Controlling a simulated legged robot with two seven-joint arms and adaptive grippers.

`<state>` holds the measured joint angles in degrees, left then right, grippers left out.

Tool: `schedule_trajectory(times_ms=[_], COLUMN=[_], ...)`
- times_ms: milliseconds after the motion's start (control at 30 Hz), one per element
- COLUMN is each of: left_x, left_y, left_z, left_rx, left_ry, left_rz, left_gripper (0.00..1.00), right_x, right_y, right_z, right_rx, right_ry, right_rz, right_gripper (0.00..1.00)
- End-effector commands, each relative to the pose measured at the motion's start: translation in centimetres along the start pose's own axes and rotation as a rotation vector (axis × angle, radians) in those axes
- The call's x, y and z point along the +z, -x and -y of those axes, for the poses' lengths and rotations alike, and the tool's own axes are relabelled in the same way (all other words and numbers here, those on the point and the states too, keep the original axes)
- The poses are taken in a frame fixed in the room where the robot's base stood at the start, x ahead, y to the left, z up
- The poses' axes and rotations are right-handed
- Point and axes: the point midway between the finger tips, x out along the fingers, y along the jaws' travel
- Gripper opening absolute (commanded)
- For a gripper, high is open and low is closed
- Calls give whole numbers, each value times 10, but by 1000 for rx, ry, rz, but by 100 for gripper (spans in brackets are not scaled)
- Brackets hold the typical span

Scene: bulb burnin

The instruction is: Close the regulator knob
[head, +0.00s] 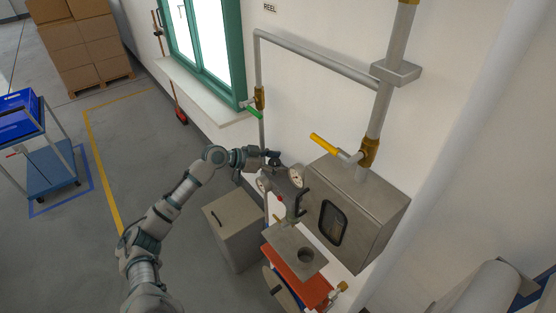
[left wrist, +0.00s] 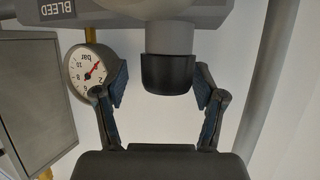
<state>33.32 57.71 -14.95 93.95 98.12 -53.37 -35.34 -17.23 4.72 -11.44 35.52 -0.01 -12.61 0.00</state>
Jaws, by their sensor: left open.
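The regulator knob (left wrist: 167,73) is a black cylinder on a grey stem in the left wrist view. My left gripper (left wrist: 162,87) is open, with one blue-padded finger on each side of the knob. Gaps show between the fingers and the knob, clearest on the right. In the head view my left gripper (head: 268,156) is at the grey regulator body (head: 284,178) by the wall and largely hides the knob. A round gauge (left wrist: 88,72) with a red needle sits close to the left finger in the wrist view. My right gripper is not in view.
A grey cabinet (head: 235,226) stands below my left forearm. A wall box with a window (head: 356,211) and pipes with a yellow-handled valve (head: 326,143) and a green-handled valve (head: 252,112) are nearby. A plate with a hole (head: 290,248) stands below the regulator.

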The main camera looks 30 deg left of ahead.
Motion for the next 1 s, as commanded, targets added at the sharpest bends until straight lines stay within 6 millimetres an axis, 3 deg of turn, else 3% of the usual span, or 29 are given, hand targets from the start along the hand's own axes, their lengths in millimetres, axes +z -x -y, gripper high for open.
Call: schedule_trajectory(times_ms=[267, 500, 633, 1000], left_x=[2, 0, -1, -3], left_y=[-1, -2, -3, -2], left_z=[1, 0, 0, 0], left_rx=[0, -3, -5, -10], left_ry=[2, 0, -2, 1], left_rz=[0, 2, 1, -4], left_gripper=[70, 10, 9, 9], right_x=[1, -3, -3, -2], right_y=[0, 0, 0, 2], right_z=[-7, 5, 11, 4], right_rx=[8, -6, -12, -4], right_ry=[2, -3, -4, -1], right_rz=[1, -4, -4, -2], right_gripper=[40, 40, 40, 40])
